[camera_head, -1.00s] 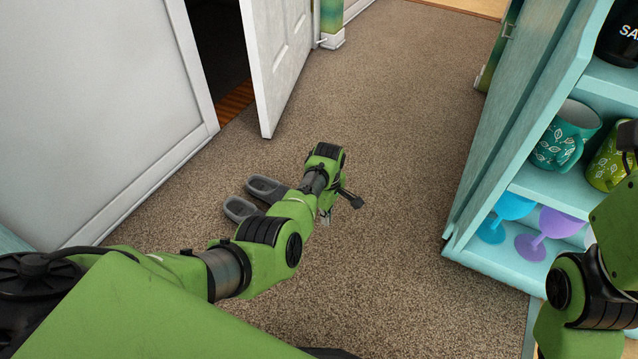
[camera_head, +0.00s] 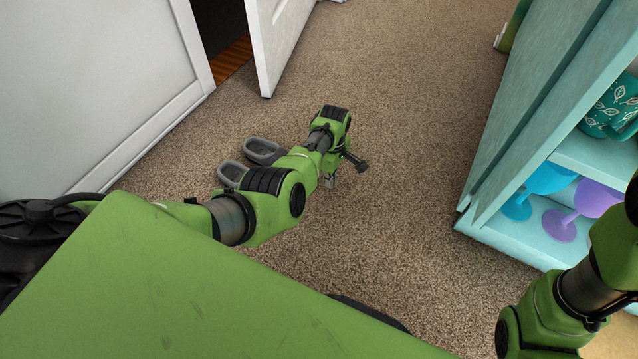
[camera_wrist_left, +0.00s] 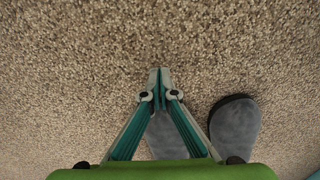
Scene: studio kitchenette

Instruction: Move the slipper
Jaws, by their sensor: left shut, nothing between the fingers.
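Two grey slippers lie side by side on the carpet: the far slipper (camera_head: 262,150) and the near slipper (camera_head: 231,173), partly behind my left arm in the head view. My left gripper (camera_head: 331,181) points down to the right of them, apart from both. In the left wrist view its fingers (camera_wrist_left: 159,75) are shut with nothing between them. There one slipper (camera_wrist_left: 236,124) shows right of the fingers, and another (camera_wrist_left: 165,138) is partly hidden behind them. My right arm is at the lower right; its gripper is outside the picture.
A white door (camera_head: 275,35) stands open at the top left beside a white wall panel (camera_head: 95,85). A turquoise shelf unit (camera_head: 545,110) with a mug (camera_head: 612,108) and goblets (camera_head: 580,205) stands at the right. Bare carpet (camera_head: 410,110) lies between them.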

